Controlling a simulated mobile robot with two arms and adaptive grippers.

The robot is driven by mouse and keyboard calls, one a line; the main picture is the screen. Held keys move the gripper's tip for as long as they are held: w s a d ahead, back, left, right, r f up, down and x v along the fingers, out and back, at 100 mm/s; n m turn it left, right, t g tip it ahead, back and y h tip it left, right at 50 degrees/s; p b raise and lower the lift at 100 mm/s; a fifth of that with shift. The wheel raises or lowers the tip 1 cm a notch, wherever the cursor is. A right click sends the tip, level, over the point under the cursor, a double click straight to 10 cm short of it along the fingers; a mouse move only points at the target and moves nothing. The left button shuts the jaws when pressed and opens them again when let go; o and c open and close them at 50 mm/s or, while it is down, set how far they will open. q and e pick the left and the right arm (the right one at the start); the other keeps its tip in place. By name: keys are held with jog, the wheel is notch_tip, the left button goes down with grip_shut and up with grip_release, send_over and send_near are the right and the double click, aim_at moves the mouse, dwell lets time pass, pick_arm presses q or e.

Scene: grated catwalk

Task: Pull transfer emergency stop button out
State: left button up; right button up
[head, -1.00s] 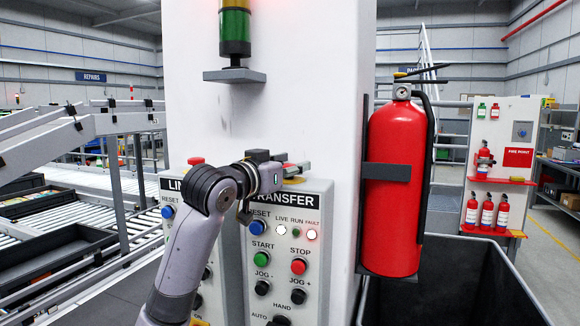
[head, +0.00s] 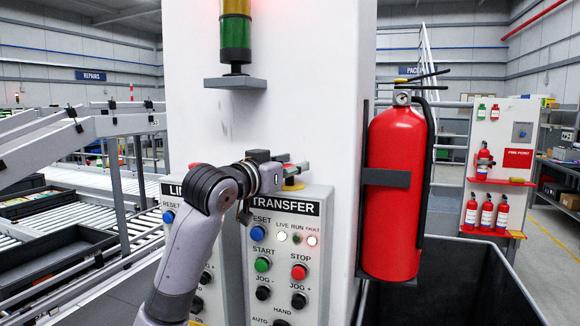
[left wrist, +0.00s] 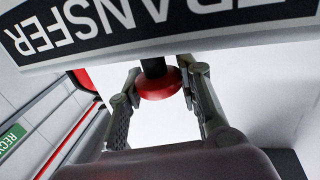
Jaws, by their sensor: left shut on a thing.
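The TRANSFER control box (head: 321,262) stands on a white column. Its red emergency stop button (left wrist: 158,86) shows in the left wrist view as a round red head on a dark stem. In the head view my gripper mostly hides that button, and a yellow base (head: 293,187) shows below it. My left gripper (head: 296,171) is at the top of the box, shut on the button. In the left wrist view its two fingers (left wrist: 163,92) stand on either side of the red head. My right gripper is not in view.
The LINE box (head: 178,189), with its own red button (head: 195,165), is partly behind my left arm. A signal light (head: 236,40) on a bracket is above. A fire extinguisher (head: 393,195) hangs right, over a dark bin (head: 470,285).

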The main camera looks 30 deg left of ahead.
pick_arm(q)
jog(key=o, duration=0.7)
jog(key=shift+s+a+r, duration=0.1)
jog(key=shift+r, duration=0.25)
jog(key=o, duration=0.5)
jog(key=shift+f, duration=0.1)
jog(key=shift+f, duration=0.1)
jog(key=s, duration=1.2)
jog(key=shift+w, duration=0.1)
